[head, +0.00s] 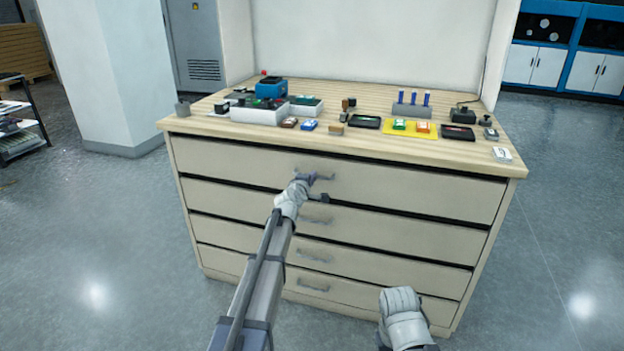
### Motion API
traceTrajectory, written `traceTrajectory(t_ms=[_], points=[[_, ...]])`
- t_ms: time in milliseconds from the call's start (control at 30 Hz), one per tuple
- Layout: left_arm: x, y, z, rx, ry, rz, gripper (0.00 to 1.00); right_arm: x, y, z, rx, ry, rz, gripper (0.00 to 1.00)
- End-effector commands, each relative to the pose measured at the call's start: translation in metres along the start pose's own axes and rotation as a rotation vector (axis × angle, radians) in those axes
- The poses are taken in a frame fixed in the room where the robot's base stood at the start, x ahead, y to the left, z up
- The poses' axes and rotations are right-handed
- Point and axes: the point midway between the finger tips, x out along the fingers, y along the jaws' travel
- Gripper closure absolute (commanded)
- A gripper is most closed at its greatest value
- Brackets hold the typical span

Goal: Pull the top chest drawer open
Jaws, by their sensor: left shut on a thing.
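The chest (220,205) is pale, with several wide drawers stacked under a wooden top. The top drawer (420,190) looks closed or nearly so, with a dark gap along its upper edge. Its handle (327,177) is a grey bar near the middle of the drawer front. My left gripper (312,181) is at this handle and shut on it; its fingers partly hide the handle. My right arm shows at the lower right in front of the chest, low and apart from the drawers; its fingers do not show.
Lower drawers have handles (315,220) below my left gripper. The chest top (215,125) carries a blue device (271,88), white trays, a yellow mat (396,139) and small items. The floor (545,220) is clear on both sides. A dark rack (22,125) stands far left.

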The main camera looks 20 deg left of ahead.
Motion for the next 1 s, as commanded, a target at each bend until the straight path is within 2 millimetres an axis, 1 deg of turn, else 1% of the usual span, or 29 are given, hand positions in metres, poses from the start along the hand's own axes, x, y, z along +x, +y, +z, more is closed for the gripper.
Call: traceTrajectory(t_ms=[33,67,100,1000], points=[[-0.0002,-0.0002,-0.0001,0.000,0.000,0.000,0.96,0.0000,0.0000,0.0000,0.000,0.000,0.000,0.50],[-0.0002,-0.0002,-0.0001,0.000,0.000,0.000,0.99,0.0000,0.0000,0.0000,0.000,0.000,0.000,0.50],[-0.0002,-0.0002,-0.0001,0.000,0.000,-0.001,1.00,0.0000,0.0000,0.0000,0.000,0.000,0.000,0.50],[-0.0004,-0.0005,-0.0002,0.000,0.000,-0.001,1.00,0.0001,0.0000,0.0000,0.000,0.000,0.000,0.50]])
